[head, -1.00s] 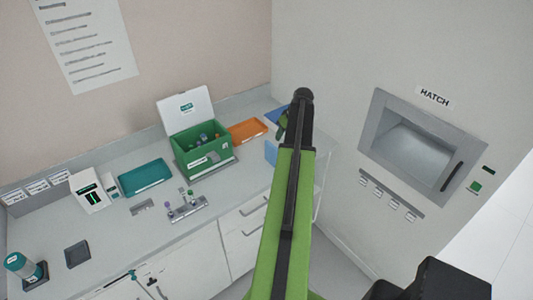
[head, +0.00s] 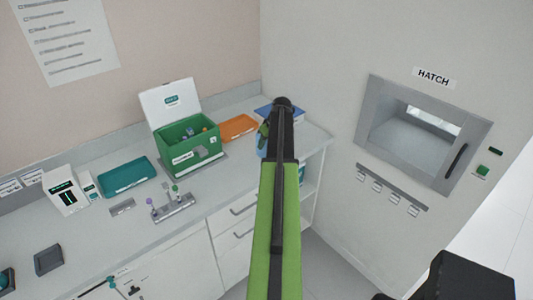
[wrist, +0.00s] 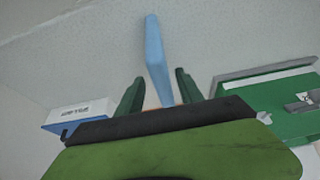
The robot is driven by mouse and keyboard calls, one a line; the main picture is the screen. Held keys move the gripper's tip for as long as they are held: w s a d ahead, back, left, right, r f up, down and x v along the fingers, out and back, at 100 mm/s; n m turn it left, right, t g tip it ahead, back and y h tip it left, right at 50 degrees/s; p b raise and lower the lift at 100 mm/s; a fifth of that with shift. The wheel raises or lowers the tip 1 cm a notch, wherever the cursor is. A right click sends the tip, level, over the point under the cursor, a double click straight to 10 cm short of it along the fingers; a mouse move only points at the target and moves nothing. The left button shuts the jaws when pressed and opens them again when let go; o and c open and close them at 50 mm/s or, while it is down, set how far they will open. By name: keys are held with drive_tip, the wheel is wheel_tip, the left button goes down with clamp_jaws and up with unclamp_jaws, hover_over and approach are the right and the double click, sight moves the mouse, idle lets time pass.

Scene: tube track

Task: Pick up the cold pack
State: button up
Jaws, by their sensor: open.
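The cold pack looks to be the light blue flat slab (wrist: 156,55) standing on the counter in the wrist view, with its near end between my gripper's two dark green fingers. In the head view only a small light blue part (head: 261,145) shows beside my arm. My gripper (wrist: 160,92) is open, with a finger on either side of the slab and gaps visible. In the head view the gripper (head: 264,131) is mostly hidden behind my arm. I cannot tell whether the fingers touch the slab.
A green box (head: 188,150) with an open white lid stands left of my gripper, with an orange tray (head: 238,128) behind. A blue box (head: 264,109) is partly behind my arm. A teal tray (head: 128,176) and tube rack (head: 174,209) are further left. A wall hatch (head: 412,135) is right.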

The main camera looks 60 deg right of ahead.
sight(264, 149)
drive_tip(key=b+x, duration=0.1)
drive_tip(key=x, duration=0.1)
drive_tip(key=b+x, duration=0.2)
drive_tip(key=shift+s+a+f, duration=0.15)
drive_tip(key=shift+a, duration=0.1)
drive_tip(key=shift+f, duration=0.25)
clamp_jaws()
